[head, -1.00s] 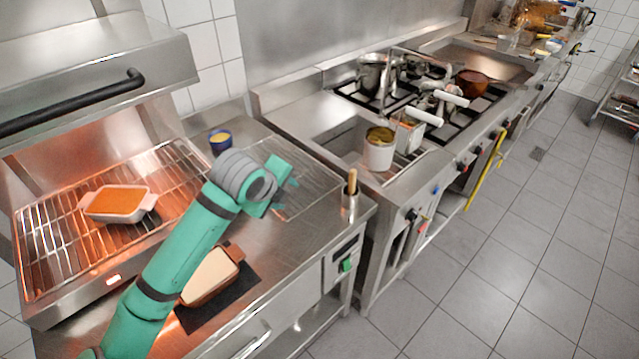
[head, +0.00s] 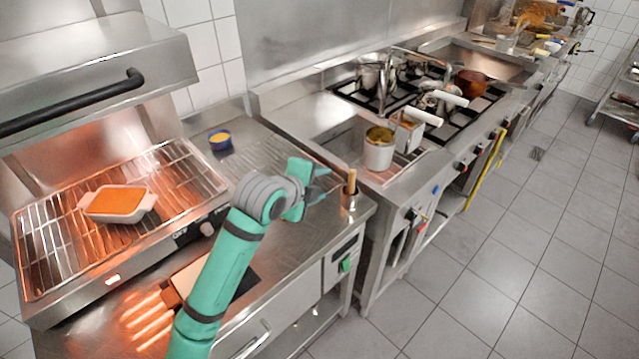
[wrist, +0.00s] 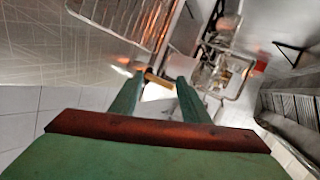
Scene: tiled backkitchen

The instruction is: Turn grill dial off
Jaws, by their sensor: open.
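The grill (head: 60,285) stands at the left in the head view, glowing orange inside, with a small lit light on its front edge. A pale round dial (head: 207,229) sits at the right end of the grill's front, beside a dark panel with faint white lettering. I cannot read its setting. My gripper (head: 322,185) is above the counter, right of the dial and well apart from it, pointing right. It is open and empty. In the wrist view my gripper (wrist: 158,88) has its two fingers spread; I cannot make out the dial there.
A white dish with orange food (head: 115,203) sits on the grill rack. A blue cup (head: 220,140) stands behind. A metal holder with a wooden handle (head: 349,197) is close to my gripper. A tan dish (head: 185,278) is partly hidden by my arm.

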